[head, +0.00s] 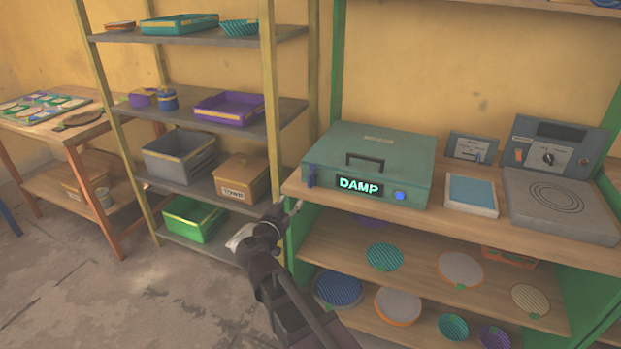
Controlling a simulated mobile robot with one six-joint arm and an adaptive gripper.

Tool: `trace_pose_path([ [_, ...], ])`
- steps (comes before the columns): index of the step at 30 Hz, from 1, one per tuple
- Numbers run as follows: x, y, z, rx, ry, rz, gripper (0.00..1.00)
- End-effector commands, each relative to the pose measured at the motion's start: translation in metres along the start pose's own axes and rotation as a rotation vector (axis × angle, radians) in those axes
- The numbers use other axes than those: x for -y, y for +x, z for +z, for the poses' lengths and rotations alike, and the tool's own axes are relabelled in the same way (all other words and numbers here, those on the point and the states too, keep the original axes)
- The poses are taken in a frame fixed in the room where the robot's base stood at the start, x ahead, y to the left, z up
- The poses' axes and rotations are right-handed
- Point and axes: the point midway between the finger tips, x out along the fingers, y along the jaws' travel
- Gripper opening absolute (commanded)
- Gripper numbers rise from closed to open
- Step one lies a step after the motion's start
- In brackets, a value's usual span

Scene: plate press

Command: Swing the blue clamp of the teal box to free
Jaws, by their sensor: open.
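The teal box (368,160) stands on the wooden bench top, its lid down, with a dark handle on top. A lit sign on its front reads DAMP. A small blue clamp (311,175) sits upright at the left end of the front. A blue button-like part (399,196) is at the right of the front; I cannot tell if it is a second clamp. My gripper (288,207) is open, in front of the bench's left edge, below and left of the blue clamp and apart from it. Nothing shows between its fingers, which are small in view.
On the bench right of the box are a blue pad (471,190), a small switch panel (472,147) and a grey plate unit (560,208). Shelves below hold several round discs. A metal rack (190,112) with trays and bins stands left. Floor at lower left is clear.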

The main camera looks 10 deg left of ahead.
Motion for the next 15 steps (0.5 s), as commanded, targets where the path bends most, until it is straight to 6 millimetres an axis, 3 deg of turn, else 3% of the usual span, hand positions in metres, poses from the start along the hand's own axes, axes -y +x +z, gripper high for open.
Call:
trace_pose_path([
  [8, 0.001, 0.022, 0.000, 0.001, 0.000, 0.002, 0.54],
  [15, 0.001, 0.057, 0.000, 0.001, 0.000, 0.003, 0.54],
])
